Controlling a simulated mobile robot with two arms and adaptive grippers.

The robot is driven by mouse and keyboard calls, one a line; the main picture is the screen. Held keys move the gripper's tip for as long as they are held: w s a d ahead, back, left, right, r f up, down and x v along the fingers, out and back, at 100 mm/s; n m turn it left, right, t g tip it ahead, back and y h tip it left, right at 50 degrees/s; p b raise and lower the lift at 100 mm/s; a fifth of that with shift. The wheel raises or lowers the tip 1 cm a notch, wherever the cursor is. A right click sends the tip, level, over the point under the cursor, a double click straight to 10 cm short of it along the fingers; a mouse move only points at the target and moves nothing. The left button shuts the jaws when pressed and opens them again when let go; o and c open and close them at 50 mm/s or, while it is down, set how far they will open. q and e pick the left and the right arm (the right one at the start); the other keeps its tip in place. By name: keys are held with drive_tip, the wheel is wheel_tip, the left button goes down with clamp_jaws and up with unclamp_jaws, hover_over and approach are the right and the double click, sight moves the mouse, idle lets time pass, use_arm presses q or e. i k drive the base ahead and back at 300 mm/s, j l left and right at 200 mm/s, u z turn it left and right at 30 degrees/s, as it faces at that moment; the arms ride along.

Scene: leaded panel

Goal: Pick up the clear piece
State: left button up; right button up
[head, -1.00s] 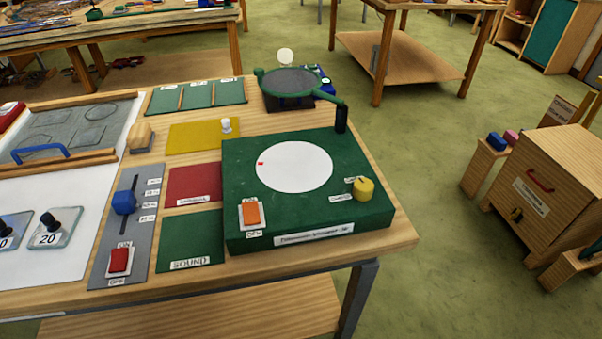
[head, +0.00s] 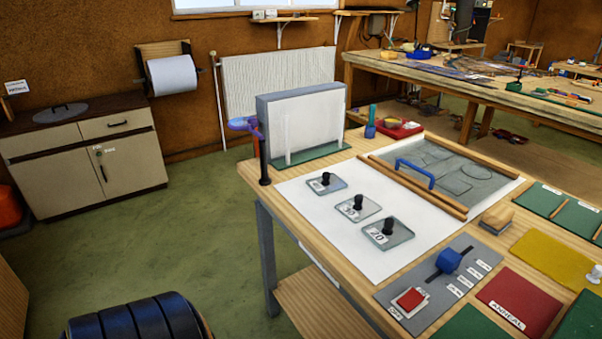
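Three clear, glass-like square plates with black knobs lie in a row on a white sheet (head: 300,215) on the workbench. The far plate (head: 337,188) has a label too small to read surely. The middle plate (head: 368,212) seems to be marked 30. The near plate (head: 398,238) is marked 20. The plates lie flat and apart from each other. The frames do not show which one is meant by the clear piece. Neither of my grippers is in view.
A grey panel with a blue handle (head: 415,174) lies between wooden strips behind the plates. A white upright board (head: 305,115) stands at the bench's far left corner. A grey slider panel (head: 465,262) with a red switch is at right. The floor at left is mostly open.

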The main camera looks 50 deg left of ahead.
sight(357, 208)
drive_tip(key=u, duration=1.25)
